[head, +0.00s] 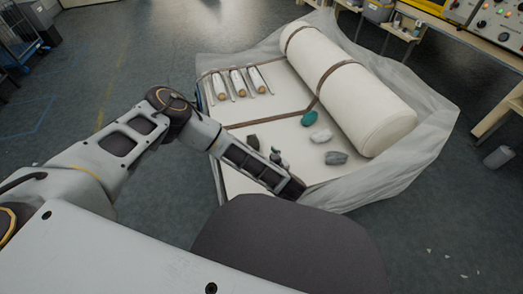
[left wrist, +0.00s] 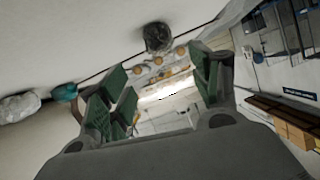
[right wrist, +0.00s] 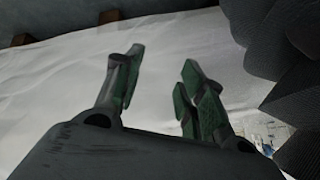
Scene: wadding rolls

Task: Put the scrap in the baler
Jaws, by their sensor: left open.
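Crumpled lumps lie on the white bed: a dark one (head: 253,142), a white one (head: 321,135), a grey one (head: 336,158), and a teal rounded piece (head: 309,118). I cannot tell which of them count as scrap. My left gripper (head: 275,156) is open and empty, low over the bed beside the dark lump. In the left wrist view, a dark lump (left wrist: 158,37) shows beyond its parted green-padded fingers (left wrist: 160,100). My right gripper (right wrist: 160,80) is open and empty in front of a pale surface; it does not show in the head view. I cannot identify the baler.
A large white roll (head: 345,85), bound by a brown strap, lies along the bed's right side. Several small wooden-ended items (head: 238,82) lie at the back left. Loose clear sheeting (head: 435,110) surrounds the bed. A bench with a control panel (head: 500,25) stands back right.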

